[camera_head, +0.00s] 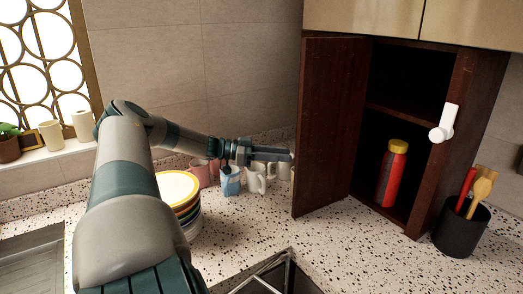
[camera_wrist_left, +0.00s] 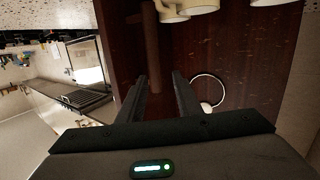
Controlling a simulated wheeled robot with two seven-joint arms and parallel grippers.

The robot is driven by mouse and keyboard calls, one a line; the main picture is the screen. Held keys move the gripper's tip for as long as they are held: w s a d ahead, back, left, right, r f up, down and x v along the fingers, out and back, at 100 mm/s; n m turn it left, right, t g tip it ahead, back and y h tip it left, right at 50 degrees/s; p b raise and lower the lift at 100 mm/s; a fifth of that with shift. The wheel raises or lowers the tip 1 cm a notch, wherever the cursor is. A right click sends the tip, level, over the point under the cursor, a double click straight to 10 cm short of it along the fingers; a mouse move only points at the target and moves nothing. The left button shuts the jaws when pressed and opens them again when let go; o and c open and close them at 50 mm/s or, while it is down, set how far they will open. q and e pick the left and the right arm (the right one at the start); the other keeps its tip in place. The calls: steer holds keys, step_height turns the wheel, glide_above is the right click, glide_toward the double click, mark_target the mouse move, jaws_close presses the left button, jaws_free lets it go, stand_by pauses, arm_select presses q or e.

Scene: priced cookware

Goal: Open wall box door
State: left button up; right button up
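The wall box (camera_head: 459,130) is a dark brown wooden cabinet at the right of the head view. Its door (camera_head: 328,130) stands swung open to the left, and the shelves inside show. My left gripper (camera_head: 289,155) is at the door's left edge, on its outer side; I cannot tell whether it touches. In the left wrist view, the gripper's two fingers (camera_wrist_left: 159,84) are apart with nothing seen between them. The brown door panel (camera_wrist_left: 235,50) fills much of that view, with a pale ring (camera_wrist_left: 209,78) beside the right finger. My right gripper is out of view.
A red bottle (camera_head: 392,173) stands inside the box. A black utensil holder (camera_head: 461,229) is to its right. Several mugs (camera_head: 230,182) and stacked plates (camera_head: 177,187) are on the speckled counter near my left arm. Gold upper cabinets (camera_head: 370,17) hang above.

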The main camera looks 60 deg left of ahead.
arm_select(q)
steer(key=s+a+b, duration=0.2)
steer(key=s+a, duration=0.1)
steer(key=a, duration=0.3)
steer(key=shift+s+a, duration=0.25)
stand_by(0.6)
steer(key=shift+p, duration=0.35)
stand_by(0.8)
